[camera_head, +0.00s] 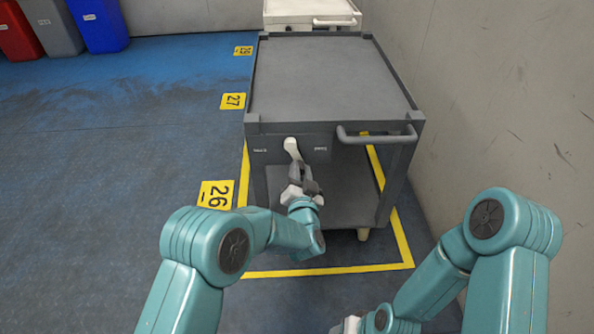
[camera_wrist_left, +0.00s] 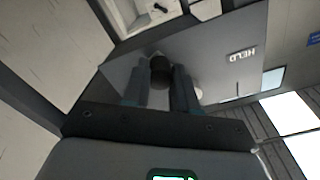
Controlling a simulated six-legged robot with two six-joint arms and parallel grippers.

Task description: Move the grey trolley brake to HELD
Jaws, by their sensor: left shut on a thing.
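The grey trolley (camera_head: 330,80) stands in front of me, with a dark brake panel on its near face. A pale brake lever (camera_head: 292,147) is on that panel between two small labels, its pale end up. My left gripper (camera_head: 297,172) is at the lever's lower part, just in front of the panel. In the left wrist view its fingers (camera_wrist_left: 162,88) are shut on the lever's dark knob (camera_wrist_left: 160,70).
A handle bar (camera_head: 377,136) juts out at the trolley's right front. A pale trolley (camera_head: 310,12) stands behind. A grey wall is close on the right. Bins (camera_head: 98,25) stand at the far left. Blue floor is free on the left.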

